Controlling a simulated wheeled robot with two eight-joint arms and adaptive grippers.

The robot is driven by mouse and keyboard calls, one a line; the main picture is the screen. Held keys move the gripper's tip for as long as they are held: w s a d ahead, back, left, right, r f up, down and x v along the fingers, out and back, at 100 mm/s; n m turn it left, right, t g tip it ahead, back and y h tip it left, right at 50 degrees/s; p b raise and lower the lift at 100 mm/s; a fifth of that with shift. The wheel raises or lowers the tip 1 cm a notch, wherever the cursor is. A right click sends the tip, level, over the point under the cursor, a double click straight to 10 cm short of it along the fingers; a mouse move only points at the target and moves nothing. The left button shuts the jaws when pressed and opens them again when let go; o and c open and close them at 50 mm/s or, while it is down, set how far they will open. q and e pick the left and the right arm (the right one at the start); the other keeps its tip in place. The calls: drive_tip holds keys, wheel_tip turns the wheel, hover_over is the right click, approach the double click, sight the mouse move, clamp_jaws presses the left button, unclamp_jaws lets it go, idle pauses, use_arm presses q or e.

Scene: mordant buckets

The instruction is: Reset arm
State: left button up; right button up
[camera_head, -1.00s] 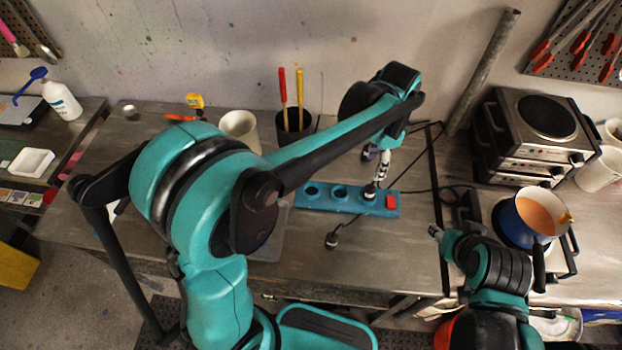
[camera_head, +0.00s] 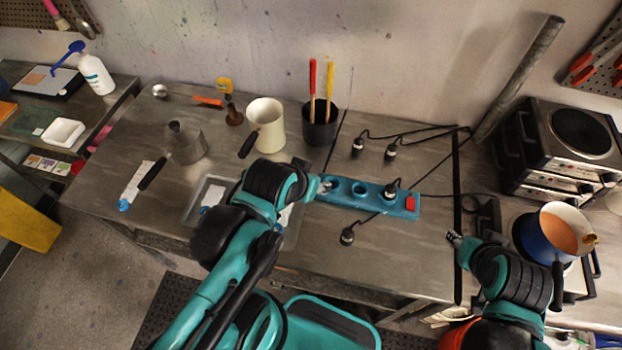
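My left arm comes in from the lower left, and its gripper (camera_head: 328,185) is at the left end of the blue power strip (camera_head: 375,207), over or beside its first socket. Its fingers are too small and partly hidden to tell open from shut. My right gripper (camera_head: 453,238) is small in the picture, above the table's right edge near the blue pot; its finger gap cannot be made out. The strip has a red switch and a black plug (camera_head: 391,188) standing in a socket near it. Other black plugs (camera_head: 358,148) lie behind and in front of the strip.
A blue pot (camera_head: 553,232) with orange liquid stands on the burner at right, below a stacked hotplate (camera_head: 555,150). A cream mug (camera_head: 266,124), black tool cup (camera_head: 319,130), grey pot (camera_head: 185,143) and grey tray (camera_head: 192,210) stand on the table. Its left front is fairly clear.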

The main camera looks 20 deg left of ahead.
wheel_tip(320, 180, down, 6)
drive_tip(key=b, duration=0.6)
drive_tip(key=shift+f, duration=0.2)
drive_tip(key=shift+c, duration=0.3)
idle(1.4)
